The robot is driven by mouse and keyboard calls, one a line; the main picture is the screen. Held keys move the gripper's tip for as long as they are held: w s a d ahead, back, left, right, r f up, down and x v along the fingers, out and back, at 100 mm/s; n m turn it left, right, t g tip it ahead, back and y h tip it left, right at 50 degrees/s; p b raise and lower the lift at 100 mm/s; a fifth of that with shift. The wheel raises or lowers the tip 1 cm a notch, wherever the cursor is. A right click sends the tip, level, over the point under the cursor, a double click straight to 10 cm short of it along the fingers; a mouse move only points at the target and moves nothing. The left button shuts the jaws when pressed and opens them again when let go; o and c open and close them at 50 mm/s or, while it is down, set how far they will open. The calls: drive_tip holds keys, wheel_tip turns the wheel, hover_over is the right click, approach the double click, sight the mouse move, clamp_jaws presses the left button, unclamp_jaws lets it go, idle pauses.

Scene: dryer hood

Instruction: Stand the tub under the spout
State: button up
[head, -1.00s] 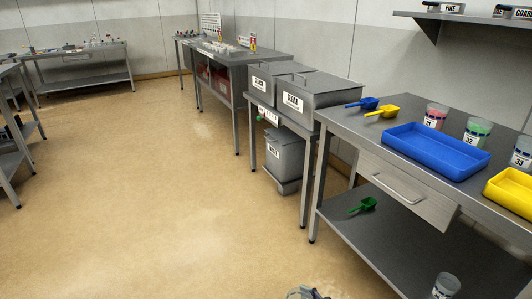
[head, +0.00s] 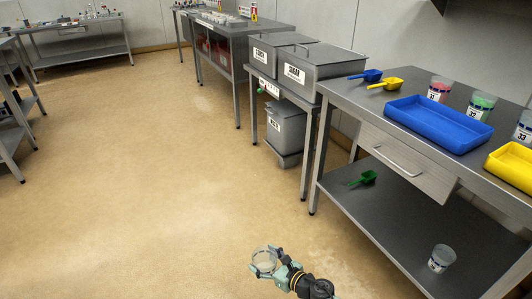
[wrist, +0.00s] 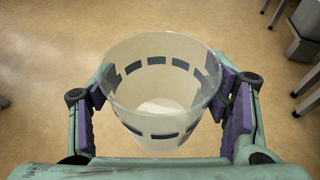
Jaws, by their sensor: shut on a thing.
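My gripper (head: 268,268) is low in the head view, out over the bare floor to the left of the bench with the blue tray. It is shut on a clear tub (wrist: 163,85) with a band of dark marks around it. In the wrist view the tub sits between both finger pads, its open rim facing the camera, and it looks empty. The tub also shows in the head view (head: 264,258). I see no spout or dryer hood in these frames.
The bench (head: 330,92) holds a blue tray (head: 437,122), a yellow tray (head: 512,166), scoops and tubs with coloured contents. Its lower shelf (head: 395,215) holds a green scoop (head: 365,178) and a clear tub (head: 441,258). Grey lidded bins (head: 315,68) stand beyond. The floor (head: 150,180) at left is clear.

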drive_tip(key=w+r+m+t+h, duration=0.4)
drive_tip(key=w+r+m+h, duration=0.3)
drive_tip(key=r+m+h, duration=0.2)
drive_tip(key=shift+d+r+h, duration=0.2)
drive_tip(key=shift+r+h, duration=0.5)
drive_tip(key=shift+r, duration=0.15)
drive_tip(key=shift+d, duration=0.2)
